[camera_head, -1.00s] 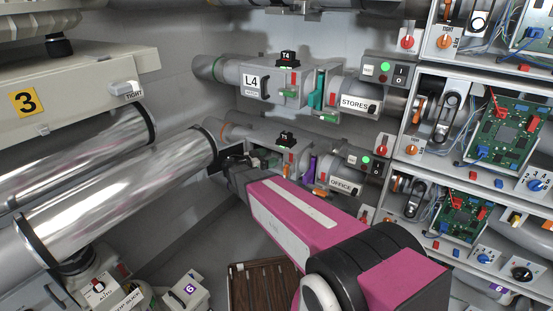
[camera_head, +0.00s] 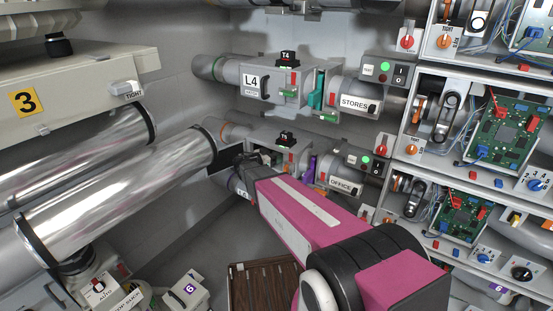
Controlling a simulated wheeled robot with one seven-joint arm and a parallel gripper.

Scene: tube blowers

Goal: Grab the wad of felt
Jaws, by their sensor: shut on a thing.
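My gripper (camera_head: 263,159) is small and dark at the far end of my pink arm. It is at the lower pipe unit (camera_head: 292,161), the one with the OFFICE label, just right of a dark opening (camera_head: 225,160) at that unit's left end. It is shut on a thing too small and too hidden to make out. I cannot pick out a wad of felt anywhere. My arm covers part of the lower unit.
Above is the similar L4 unit (camera_head: 262,85) with the STORES label. Shiny metal tubes (camera_head: 120,190) run along the left under a beige cabinet (camera_head: 75,90). Open racks with circuit boards (camera_head: 508,132) stand at right. A brown slatted crate (camera_head: 262,285) is below.

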